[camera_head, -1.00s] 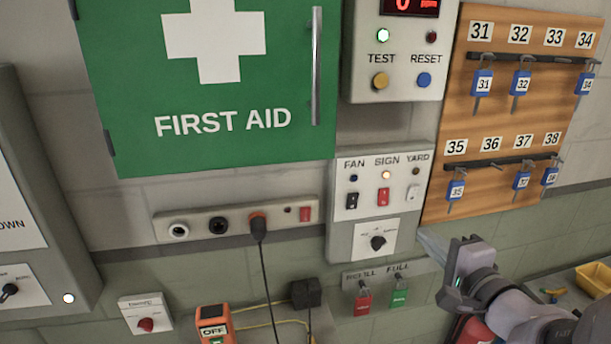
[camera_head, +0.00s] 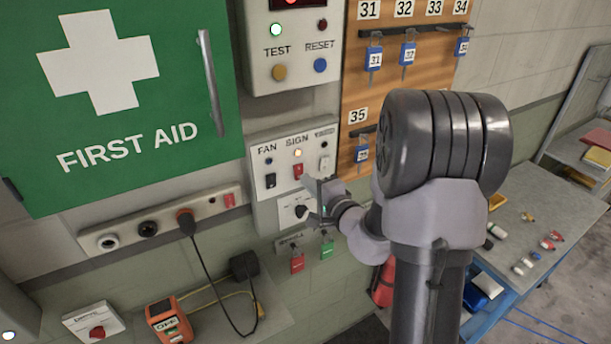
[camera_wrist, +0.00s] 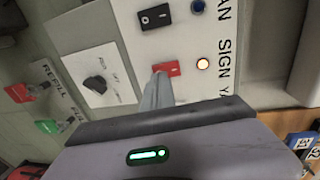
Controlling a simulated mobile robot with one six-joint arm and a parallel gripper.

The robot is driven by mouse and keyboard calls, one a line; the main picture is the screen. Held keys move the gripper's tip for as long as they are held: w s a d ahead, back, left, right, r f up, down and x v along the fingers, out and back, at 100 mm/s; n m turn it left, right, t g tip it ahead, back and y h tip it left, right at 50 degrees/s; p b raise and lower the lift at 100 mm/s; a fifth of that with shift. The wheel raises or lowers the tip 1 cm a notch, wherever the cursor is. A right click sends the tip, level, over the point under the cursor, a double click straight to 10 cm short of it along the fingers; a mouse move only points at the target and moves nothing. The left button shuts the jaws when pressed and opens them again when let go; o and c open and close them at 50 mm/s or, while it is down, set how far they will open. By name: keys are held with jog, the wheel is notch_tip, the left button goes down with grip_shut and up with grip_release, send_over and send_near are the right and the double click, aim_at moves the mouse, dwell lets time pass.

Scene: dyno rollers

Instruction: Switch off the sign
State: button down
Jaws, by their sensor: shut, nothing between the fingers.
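The switch panel (camera_head: 291,143) is on the wall, with a row labelled FAN, SIGN and a third label partly hard to read. The red SIGN switch (camera_head: 298,171) sits below the SIGN lamp (camera_head: 297,153), which glows warm. My gripper (camera_head: 312,187) is shut and empty, in front of the panel just below and right of the red switch. In the wrist view the shut fingertips (camera_wrist: 158,84) point at the near edge of the red SIGN switch (camera_wrist: 166,69); I cannot tell whether they touch it. The lit SIGN lamp (camera_wrist: 203,63) shows beside the switch.
The black FAN switch (camera_head: 270,180) is left of the SIGN switch and the white switch (camera_head: 324,163) is right. A rotary knob (camera_head: 300,211) is below. A test box (camera_head: 292,45) is above, a key board (camera_head: 385,75) at right, and red and green tags hang below.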

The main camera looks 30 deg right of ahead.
jog(key=shift+w, duration=0.45)
